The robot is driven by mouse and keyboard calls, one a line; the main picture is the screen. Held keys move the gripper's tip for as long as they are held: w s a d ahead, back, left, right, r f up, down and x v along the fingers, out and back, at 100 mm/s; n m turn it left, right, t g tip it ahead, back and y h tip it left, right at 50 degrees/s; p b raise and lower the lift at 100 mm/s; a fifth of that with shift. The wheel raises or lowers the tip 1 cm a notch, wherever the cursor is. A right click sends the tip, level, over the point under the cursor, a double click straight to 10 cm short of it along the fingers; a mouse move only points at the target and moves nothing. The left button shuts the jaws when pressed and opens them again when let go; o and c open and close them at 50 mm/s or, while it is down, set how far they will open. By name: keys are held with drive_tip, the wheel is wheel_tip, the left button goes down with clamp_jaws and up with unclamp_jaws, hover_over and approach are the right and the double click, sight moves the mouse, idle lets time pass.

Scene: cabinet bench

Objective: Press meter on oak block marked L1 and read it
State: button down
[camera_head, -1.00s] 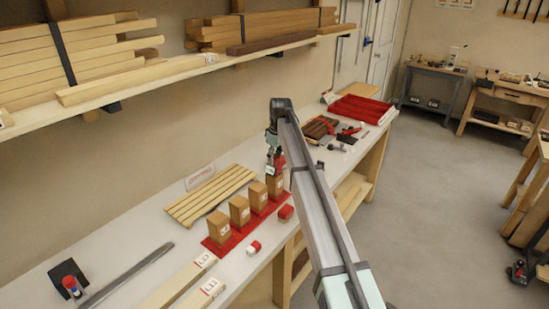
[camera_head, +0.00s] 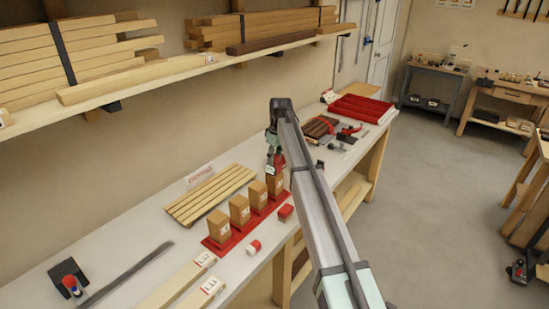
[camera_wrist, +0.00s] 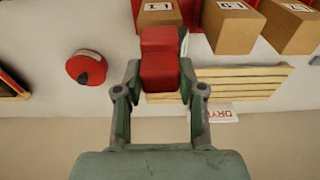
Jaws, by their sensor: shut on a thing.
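My gripper (camera_wrist: 159,100) is shut on a red meter (camera_wrist: 160,60). In the wrist view the meter overlaps the oak block marked L1 (camera_wrist: 158,18); I cannot tell whether they touch. In the head view my gripper (camera_head: 275,160) is just above the farthest oak block (camera_head: 275,186) of a row on a red base (camera_head: 232,240). The other oak blocks (camera_head: 239,210) stand upright nearer, to the left. No reading on the meter is visible, as its display does not show in the wrist view.
A slatted wooden rack (camera_head: 210,194) lies behind the blocks. Small red-and-white pieces (camera_head: 254,247) lie in front of them. A round red object (camera_wrist: 87,67) shows beside the held meter. Timber (camera_head: 60,50) fills the shelf above. Tools (camera_head: 322,127) lie farther along the bench.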

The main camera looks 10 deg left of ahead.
drive_tip(key=shift+r+p, duration=1.4)
drive_tip(key=shift+r, duration=2.1)
